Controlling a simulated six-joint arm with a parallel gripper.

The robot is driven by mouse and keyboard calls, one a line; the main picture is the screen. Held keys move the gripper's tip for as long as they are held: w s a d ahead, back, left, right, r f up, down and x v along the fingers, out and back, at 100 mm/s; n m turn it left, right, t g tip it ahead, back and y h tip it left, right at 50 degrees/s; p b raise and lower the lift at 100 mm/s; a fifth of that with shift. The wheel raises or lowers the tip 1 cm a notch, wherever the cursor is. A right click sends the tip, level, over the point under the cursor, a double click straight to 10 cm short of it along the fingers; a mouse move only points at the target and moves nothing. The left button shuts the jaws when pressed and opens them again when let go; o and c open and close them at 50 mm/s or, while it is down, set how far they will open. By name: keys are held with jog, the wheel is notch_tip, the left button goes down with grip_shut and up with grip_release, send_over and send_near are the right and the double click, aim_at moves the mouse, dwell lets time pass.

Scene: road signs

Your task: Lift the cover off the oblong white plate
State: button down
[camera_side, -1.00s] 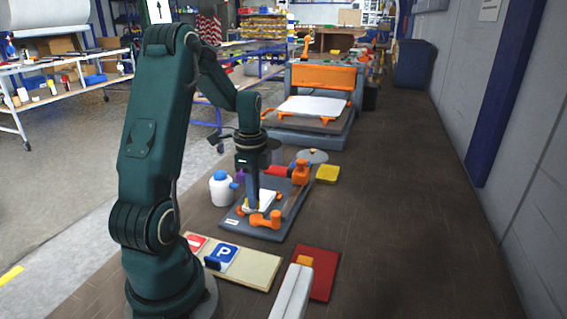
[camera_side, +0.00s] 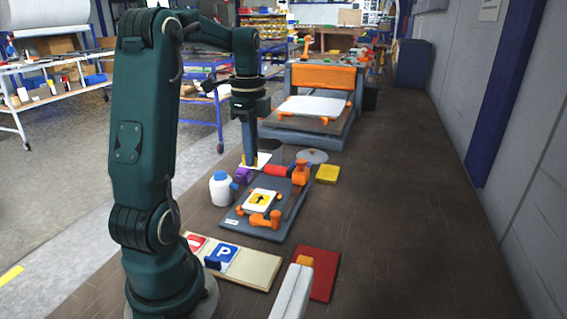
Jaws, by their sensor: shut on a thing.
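The oblong white plate (camera_side: 250,208) lies on the dark grey board, bare on top, with a yellow patch and a black arrow showing. The cover (camera_side: 264,159) is a thin white sheet, held away from the plate, up and behind it in the picture. My gripper (camera_side: 250,164) is shut on the cover, near the far end of the board. The fingers hide part of the cover, and its exact height above the bench is hard to tell.
Orange clamps (camera_side: 265,220) sit on the grey board (camera_side: 240,225) around the plate. A white bottle (camera_side: 222,190), a purple item (camera_side: 242,175) and a red roller (camera_side: 278,170) stand close to the gripper. A yellow block (camera_side: 327,174) lies right. The bench at right is clear.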

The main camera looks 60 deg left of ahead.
jog(key=shift+r, duration=1.2)
